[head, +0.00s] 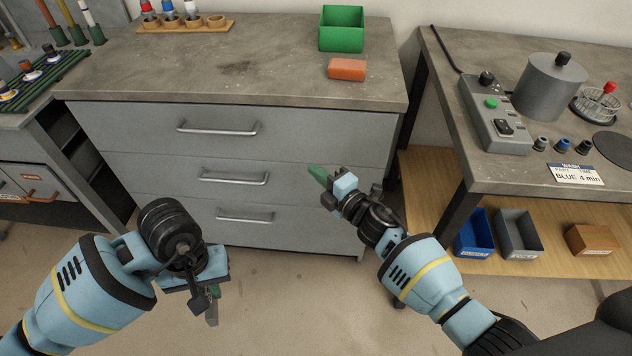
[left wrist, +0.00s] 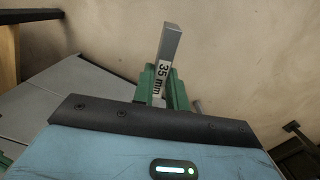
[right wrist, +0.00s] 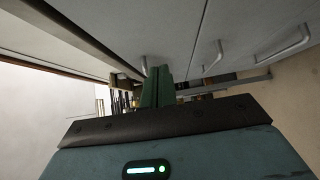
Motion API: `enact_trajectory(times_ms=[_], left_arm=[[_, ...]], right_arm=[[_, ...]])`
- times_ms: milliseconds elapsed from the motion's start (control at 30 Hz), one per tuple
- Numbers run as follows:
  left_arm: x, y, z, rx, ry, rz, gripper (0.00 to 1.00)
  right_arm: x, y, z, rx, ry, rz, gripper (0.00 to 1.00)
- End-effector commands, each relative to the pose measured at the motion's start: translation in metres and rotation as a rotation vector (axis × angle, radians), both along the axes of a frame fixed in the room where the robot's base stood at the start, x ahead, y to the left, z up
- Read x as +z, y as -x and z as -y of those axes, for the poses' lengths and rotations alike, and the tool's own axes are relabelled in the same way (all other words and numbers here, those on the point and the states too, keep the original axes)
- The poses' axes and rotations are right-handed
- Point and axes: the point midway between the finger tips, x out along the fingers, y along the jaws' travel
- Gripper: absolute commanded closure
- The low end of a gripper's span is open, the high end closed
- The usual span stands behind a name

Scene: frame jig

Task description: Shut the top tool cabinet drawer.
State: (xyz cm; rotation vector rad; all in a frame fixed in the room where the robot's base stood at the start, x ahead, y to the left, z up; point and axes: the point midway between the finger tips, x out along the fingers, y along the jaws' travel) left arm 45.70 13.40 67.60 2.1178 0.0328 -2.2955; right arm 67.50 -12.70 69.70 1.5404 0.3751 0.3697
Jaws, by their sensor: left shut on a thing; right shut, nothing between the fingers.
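The grey tool cabinet (head: 340,194) stands in the middle of the head view, with three stacked drawers. The top drawer (head: 310,132) has a bar handle (head: 219,128); its front looks about flush with the cabinet, and no open interior shows. My right gripper (head: 318,173) is shut and empty, in front of the drawer fronts at the right. Its green fingers (right wrist: 157,87) point along the cabinet in the right wrist view. My left gripper (head: 213,290) is low in front of the cabinet, shut on a grey bar marked 35 mm (left wrist: 172,42).
On the cabinet top (head: 280,70) are a green bin (head: 341,30), an orange block (head: 347,69) and a wooden rack (head: 185,25). A bench (head: 460,105) with a pot (head: 550,88) stands right, a shelf with bins beneath. Floor before the cabinet is clear.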

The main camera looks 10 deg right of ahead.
Motion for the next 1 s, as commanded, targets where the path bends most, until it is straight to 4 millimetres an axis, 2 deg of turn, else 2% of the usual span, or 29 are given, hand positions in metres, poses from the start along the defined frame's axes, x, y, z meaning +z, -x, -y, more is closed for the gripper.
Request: enact_trajectory(times_ms=[100, 300, 800, 933, 1000], left_arm=[[0.007, -0.001, 0.0, 0.0, 0.001, 0.006, 1.0], [0.01, -0.002, 0.0, 0.0, 0.001, 0.008, 1.0], [0.011, -0.002, 0.0, 0.0, 0.001, 0.009, 1.0], [0.016, -0.004, -0.002, -0.002, 0.001, 0.011, 1.0], [0.021, -0.006, -0.005, -0.004, 0.001, 0.015, 1.0]], right_arm=[[0.001, 0.018, 0.008, 0.001, 0.0, 0.0, 1.0], [0.0, 0.035, 0.017, 0.001, -0.001, 0.0, 1.0], [-0.001, 0.041, 0.019, 0.001, -0.004, -0.003, 1.0], [-0.011, 0.051, 0.02, -0.012, -0.037, -0.036, 1.0], [-0.022, 0.063, 0.021, -0.029, -0.076, -0.073, 1.0]])
